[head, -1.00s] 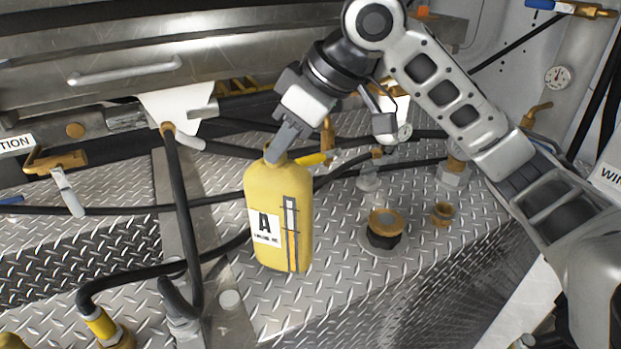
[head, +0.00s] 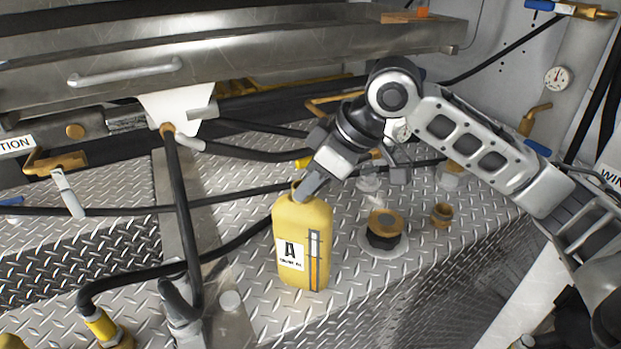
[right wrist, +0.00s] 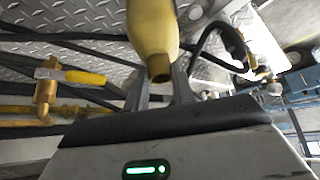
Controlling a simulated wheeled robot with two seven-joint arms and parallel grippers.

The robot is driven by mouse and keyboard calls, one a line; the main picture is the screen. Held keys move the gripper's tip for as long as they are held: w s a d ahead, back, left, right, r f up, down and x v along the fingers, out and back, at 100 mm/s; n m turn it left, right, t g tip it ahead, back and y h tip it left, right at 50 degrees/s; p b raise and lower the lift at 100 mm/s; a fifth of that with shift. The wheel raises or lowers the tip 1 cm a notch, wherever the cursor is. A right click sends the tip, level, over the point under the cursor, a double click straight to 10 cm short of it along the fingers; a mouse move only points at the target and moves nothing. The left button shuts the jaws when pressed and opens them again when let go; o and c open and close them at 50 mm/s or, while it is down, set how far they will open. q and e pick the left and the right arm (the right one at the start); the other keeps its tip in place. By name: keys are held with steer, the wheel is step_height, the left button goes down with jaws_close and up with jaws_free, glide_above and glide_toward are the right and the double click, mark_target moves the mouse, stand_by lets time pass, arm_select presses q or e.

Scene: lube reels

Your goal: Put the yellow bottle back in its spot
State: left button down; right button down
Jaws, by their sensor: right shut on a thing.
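The yellow bottle (head: 301,240) has a white label with a black A and a dark vertical strip. It is upright, over the diamond-plate deck in the middle of the head view. I cannot tell whether its base touches the deck. My right gripper (head: 305,188) is shut on the bottle's neck from above. The right wrist view shows the fingers on either side of the neck, with the bottle (right wrist: 155,30) beyond them. My left gripper is not in view. No marked spot for the bottle stands out.
A brass-topped filler cap (head: 385,224) stands right of the bottle, with a small brass fitting (head: 442,214) beyond it. Black hoses (head: 180,225) run at the left and behind. A steel drawer (head: 150,75) overhangs the back. Bare diamond plate lies at the front right.

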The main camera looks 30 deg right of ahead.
steer(key=c, duration=1.2)
jaws_free()
steer(key=shift+o, duration=0.2)
steer(key=v, duration=1.2)
steer(key=shift+a, duration=0.1)
